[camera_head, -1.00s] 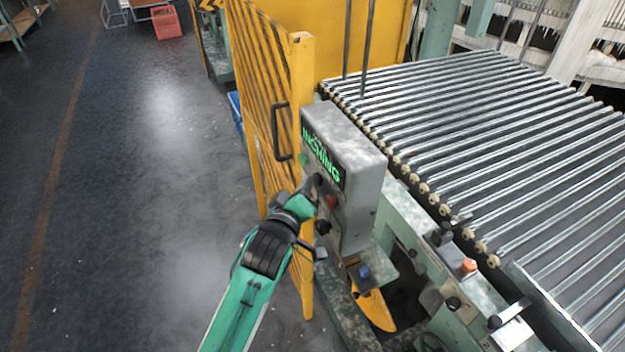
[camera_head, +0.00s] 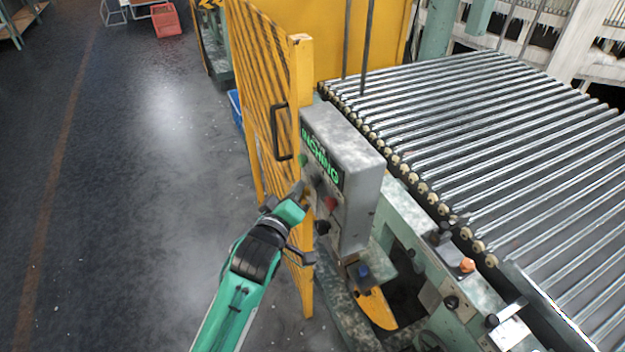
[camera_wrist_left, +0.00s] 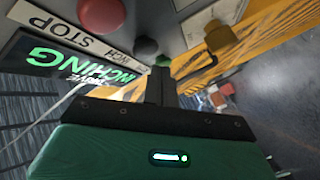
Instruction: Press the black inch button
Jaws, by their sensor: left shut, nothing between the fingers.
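The black inch button (camera_head: 319,182) sits on the front of the grey control box, between a green button (camera_head: 303,160) and a red button (camera_head: 330,202). In the left wrist view the black button (camera_wrist_left: 145,47) shows beyond my fingers, near the INCH label (camera_wrist_left: 118,56). My left gripper (camera_head: 300,191) is shut and empty, just left of the panel in the head view. Its fingers (camera_wrist_left: 161,85) point toward the button area, with a small gap apparent. My right gripper is not in view.
The grey control box (camera_head: 350,150) stands beside a roller conveyor (camera_head: 480,130). A yellow mesh gate (camera_head: 262,90) with a dark handle is close behind my left gripper. A black knob (camera_head: 322,227) sits below the red button. Open floor lies to the left.

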